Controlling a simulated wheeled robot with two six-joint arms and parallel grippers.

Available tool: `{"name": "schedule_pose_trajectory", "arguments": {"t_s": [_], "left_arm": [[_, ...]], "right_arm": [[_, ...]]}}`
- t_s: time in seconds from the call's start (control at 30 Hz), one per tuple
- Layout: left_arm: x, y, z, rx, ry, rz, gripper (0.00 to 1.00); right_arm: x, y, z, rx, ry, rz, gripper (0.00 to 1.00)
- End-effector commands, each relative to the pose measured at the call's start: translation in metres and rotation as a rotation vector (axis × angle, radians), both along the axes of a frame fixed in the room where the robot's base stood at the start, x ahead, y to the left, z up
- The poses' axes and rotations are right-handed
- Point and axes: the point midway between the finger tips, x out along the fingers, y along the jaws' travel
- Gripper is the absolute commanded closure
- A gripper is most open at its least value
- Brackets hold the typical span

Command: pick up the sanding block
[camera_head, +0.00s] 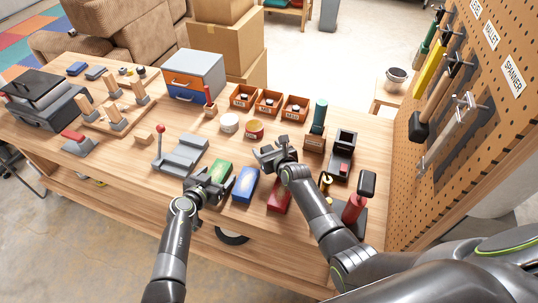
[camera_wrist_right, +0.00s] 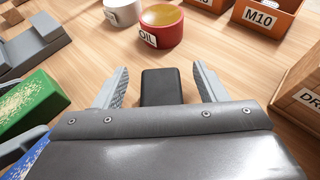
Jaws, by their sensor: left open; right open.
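A small dark block (camera_wrist_right: 161,86), which looks like the sanding block, lies on the wooden bench in the right wrist view. My right gripper (camera_wrist_right: 160,78) is open, with one finger on either side of the block and a gap on both sides. In the head view my right gripper (camera_head: 276,150) covers most of that spot. My left gripper (camera_head: 206,182) is open and empty, low at the left edge of the green box (camera_head: 219,171); I cannot tell whether it touches the box.
A blue box (camera_head: 245,183) and red box (camera_head: 279,196) stand near the front edge. An oil tin (camera_head: 254,130), a white tin (camera_head: 229,123) and orange bins (camera_head: 268,101) are behind. A grey fixture with a red-knobbed lever (camera_head: 181,154) is left. A pegboard (camera_head: 440,150) closes the right side.

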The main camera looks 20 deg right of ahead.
Motion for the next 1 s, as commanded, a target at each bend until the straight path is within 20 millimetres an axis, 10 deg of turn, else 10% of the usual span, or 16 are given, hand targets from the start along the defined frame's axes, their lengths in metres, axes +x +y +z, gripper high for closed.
{"name": "schedule_pose_trajectory", "arguments": {"t_s": [0.17,0.57,1.0], "left_arm": [[0.000,0.000,0.000,0.000,0.000,0.000,0.18],[0.000,0.000,0.000,0.000,0.000,0.000,0.18],[0.000,0.000,0.000,0.000,0.000,0.000,0.18]], "right_arm": [[0.000,0.000,0.000,0.000,0.000,0.000,0.36],[0.000,0.000,0.000,0.000,-0.001,0.000,0.88],[0.000,0.000,0.021,-0.001,-0.004,0.002,0.89]]}}
